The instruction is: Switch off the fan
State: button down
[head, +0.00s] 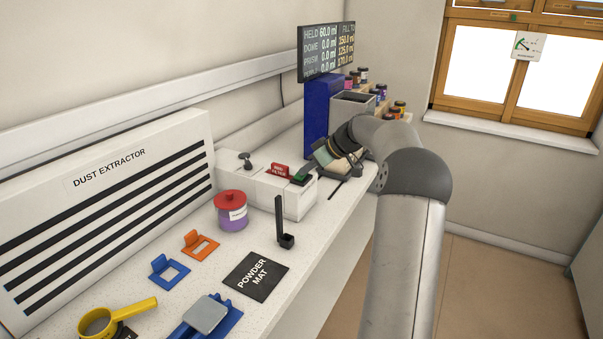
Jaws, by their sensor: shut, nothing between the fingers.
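The dust extractor (105,205), a white slatted panel with dark slots, stands along the wall at left. To its right is a low white control box (262,190). On its top are a black knob or lever (246,160), a red tab (280,170) with small white lettering, and a green part (299,178). I cannot tell which of these controls the fan. My gripper (306,176) is shut and empty at the box's right end, close beside the green part. Whether it touches it is hard to tell; my wrist hides what is behind it.
A purple jar (232,213) with a red lid stands before the box. A black upright scoop (281,225), powder mat (256,276), orange frame (202,245), blue frame (168,272) and yellow sieve (98,322) lie nearer. A blue cabinet (320,112) and display (328,50) stand behind.

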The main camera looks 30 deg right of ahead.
jog(key=shift+f, duration=0.15)
jog(key=shift+w+d+p, duration=0.4)
jog(key=shift+d+p, duration=0.2)
jog(key=shift+d, duration=0.05)
jog(key=s+d+r, duration=0.2)
jog(key=r, duration=0.3)
jog(key=s+d+r+p, duration=0.1)
jog(key=s+d+r, duration=0.2)
jog(key=r, duration=0.3)
jog(key=shift+d, duration=0.2)
jog(key=shift+r, duration=0.1)
jog(key=s+f+m+t+y+b, duration=0.1)
jog(key=s+f+t+y+b, duration=0.1)
jog(key=f+t+b, duration=0.3)
jog(key=s+b, duration=0.1)
jog(key=b, duration=0.1)
jog(key=shift+s+a+y+b, duration=0.2)
jog(key=shift+a+y+b, duration=0.1)
jog(key=shift+y+b, duration=0.1)
